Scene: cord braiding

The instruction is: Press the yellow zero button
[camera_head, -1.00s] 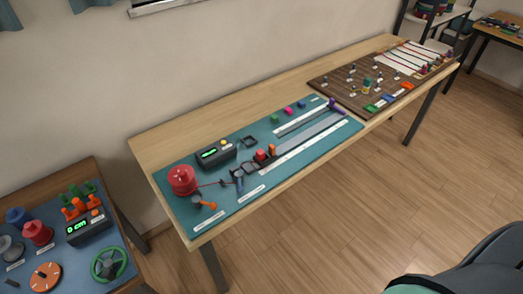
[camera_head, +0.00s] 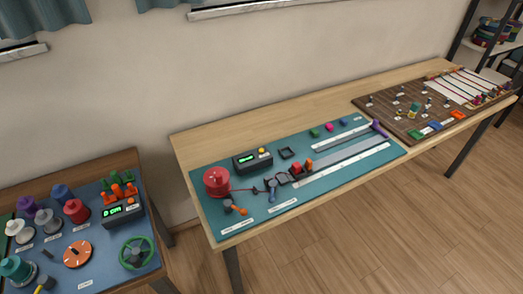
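A small yellow button (camera_head: 262,151) sits on top of a black box with a green lit display (camera_head: 246,159), towards the right end of that box. The box stands on the teal mat (camera_head: 330,163) near its back left. The display's text is too small to read. Neither of my grippers is in view.
A red spool (camera_head: 217,181) stands left of the box, with a red cord leading right towards a dark clamp-like part (camera_head: 272,190). The wooden table (camera_head: 300,109) has bare room behind the mat. A brown pegboard (camera_head: 390,119) lies at right. A second table at left holds coloured spools and another display box (camera_head: 122,212).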

